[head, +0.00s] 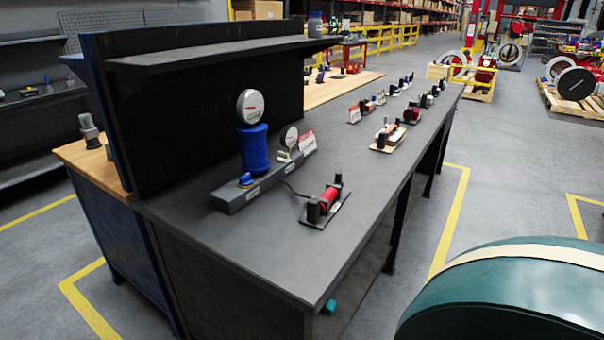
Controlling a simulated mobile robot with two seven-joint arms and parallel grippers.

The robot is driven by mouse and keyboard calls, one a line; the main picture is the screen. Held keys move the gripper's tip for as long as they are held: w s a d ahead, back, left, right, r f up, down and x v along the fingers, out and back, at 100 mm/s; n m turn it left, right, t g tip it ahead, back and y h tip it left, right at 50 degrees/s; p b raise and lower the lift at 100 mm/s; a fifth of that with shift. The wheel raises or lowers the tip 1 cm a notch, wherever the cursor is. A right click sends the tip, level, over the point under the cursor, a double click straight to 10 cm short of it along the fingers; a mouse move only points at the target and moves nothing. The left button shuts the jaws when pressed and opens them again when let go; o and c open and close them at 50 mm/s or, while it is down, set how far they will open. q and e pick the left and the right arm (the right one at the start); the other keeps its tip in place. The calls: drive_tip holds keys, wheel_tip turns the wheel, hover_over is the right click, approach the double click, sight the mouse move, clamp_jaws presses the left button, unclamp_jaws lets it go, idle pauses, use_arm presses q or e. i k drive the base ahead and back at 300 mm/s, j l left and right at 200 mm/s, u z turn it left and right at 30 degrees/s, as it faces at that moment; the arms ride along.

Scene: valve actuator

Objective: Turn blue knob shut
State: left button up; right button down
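The small blue knob (245,180) sits on top of a grey rectangular base (236,200) on the dark workbench. A larger blue cylinder (254,150) with a round white-faced gauge (250,107) above it stands on the same base, just behind the knob. A second, smaller gauge (289,138) stands to its right. The knob is too small in view to tell its exact turn position. Neither of my grippers is in view.
The dark workbench (290,240) has a red and black device (325,203) right of the base and more devices (389,136) farther back. A shelf panel (200,56) rises behind. A large green rounded object (500,300) fills the lower right. Bench front is clear.

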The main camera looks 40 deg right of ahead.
sight(244, 180)
drive_tip(key=i+j+z, duration=0.1)
drive_tip(key=z, duration=0.3)
drive_tip(key=i+j+z, duration=0.1)
drive_tip(key=z, duration=0.25)
drive_tip(key=j+z, duration=0.1)
drive_tip(key=z, duration=0.3)
drive_tip(key=i+j+z, duration=0.1)
drive_tip(key=z, duration=0.25)
drive_tip(key=j, duration=0.1)
